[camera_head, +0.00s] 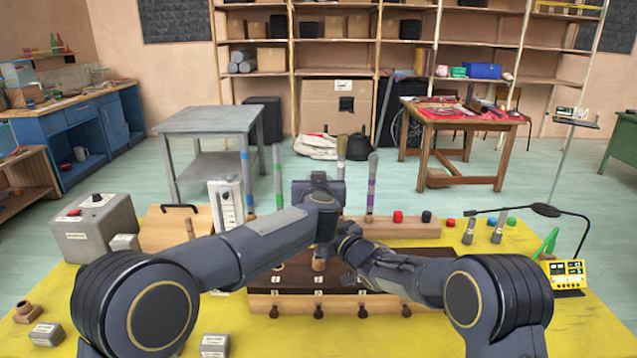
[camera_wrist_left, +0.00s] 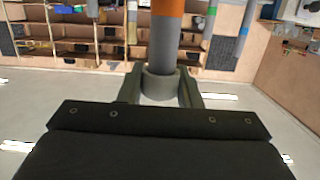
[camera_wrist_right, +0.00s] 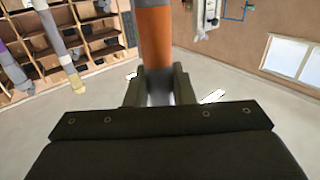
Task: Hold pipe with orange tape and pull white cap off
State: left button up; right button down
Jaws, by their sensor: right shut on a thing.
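In the left wrist view a grey pipe (camera_wrist_left: 164,45) with an orange tape band (camera_wrist_left: 166,8) rises from a wider pale grey cap (camera_wrist_left: 160,84). My left gripper (camera_wrist_left: 161,93) has one finger on each side of this cap, apart by about its width; contact is hard to tell. In the right wrist view the same orange tape (camera_wrist_right: 155,35) shows on the pipe (camera_wrist_right: 156,68), and my right gripper (camera_wrist_right: 159,92) is shut on the grey length beside the tape. In the head view my arms hide the taped pipe, the cap and both fingertips.
A dark board (camera_head: 290,279) with a wooden front (camera_head: 340,304) lies on the yellow mat (camera_head: 585,325) below my arms. Several upright taped pipes stand behind. A grey box (camera_head: 95,226) is at left, a yellow meter (camera_head: 566,273) and lamp (camera_head: 545,210) at right.

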pick_arm(q)
jog(key=shift+c, duration=1)
jog(key=shift+r, duration=1.1)
jog(key=shift+r, duration=0.25)
jog(key=shift+r, duration=1.45)
pick_arm(e)
jog(key=c, duration=1.2)
grip_release()
jog(key=shift+o, duration=0.2)
jog(key=shift+d, duration=0.1)
